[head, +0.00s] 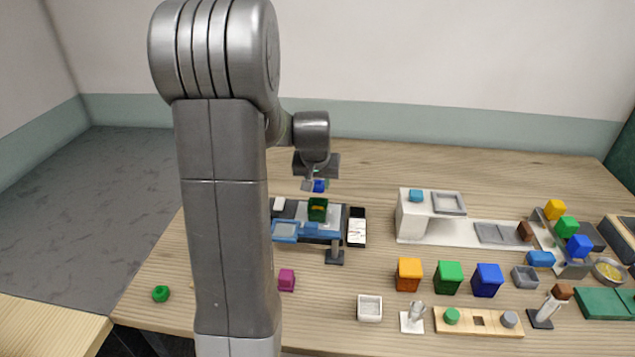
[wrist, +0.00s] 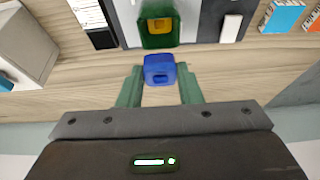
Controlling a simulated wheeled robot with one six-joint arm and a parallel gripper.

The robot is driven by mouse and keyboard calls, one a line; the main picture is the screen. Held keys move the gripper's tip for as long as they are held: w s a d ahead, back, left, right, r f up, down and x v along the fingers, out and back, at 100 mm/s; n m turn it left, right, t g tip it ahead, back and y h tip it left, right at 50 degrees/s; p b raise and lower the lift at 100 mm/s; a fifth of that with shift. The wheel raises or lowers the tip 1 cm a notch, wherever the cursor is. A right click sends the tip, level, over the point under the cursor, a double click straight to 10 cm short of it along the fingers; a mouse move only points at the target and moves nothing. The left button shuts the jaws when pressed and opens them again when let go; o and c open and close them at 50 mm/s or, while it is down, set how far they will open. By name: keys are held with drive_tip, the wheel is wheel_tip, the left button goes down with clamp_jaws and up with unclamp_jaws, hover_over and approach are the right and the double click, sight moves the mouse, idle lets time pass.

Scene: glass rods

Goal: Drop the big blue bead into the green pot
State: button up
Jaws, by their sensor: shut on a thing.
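My gripper (head: 314,183) is shut on a big blue bead (head: 319,187) and holds it in the air. The green pot (head: 318,210) stands on a grey platform just below the bead in the head view. In the wrist view the pot (wrist: 150,40) is just beyond the bead, with its mouth open and something yellow inside. The bead is apart from the pot.
A blue tray-like stand (head: 287,232) is in front of the pot, and a black-and-white panel (head: 356,228) is to its right. A green bead (head: 160,294) and a magenta cube (head: 286,280) lie nearer. Orange (head: 408,275), green and blue blocks stand right. The back table is clear.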

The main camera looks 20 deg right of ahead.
drive_tip(key=shift+a+f+b, duration=0.1)
drive_tip(key=shift+f+b, duration=1.85)
drive_tip(key=shift+f, duration=0.7)
drive_tip(key=o, duration=1)
drive_tip(key=shift+o, duration=0.2)
drive_tip(key=v, duration=1.3)
drive_tip(key=shift+r+b, duration=0.3)
drive_tip(key=shift+r, duration=0.05)
drive_tip(key=shift+s+a, duration=0.1)
drive_tip(key=shift+a, duration=0.05)
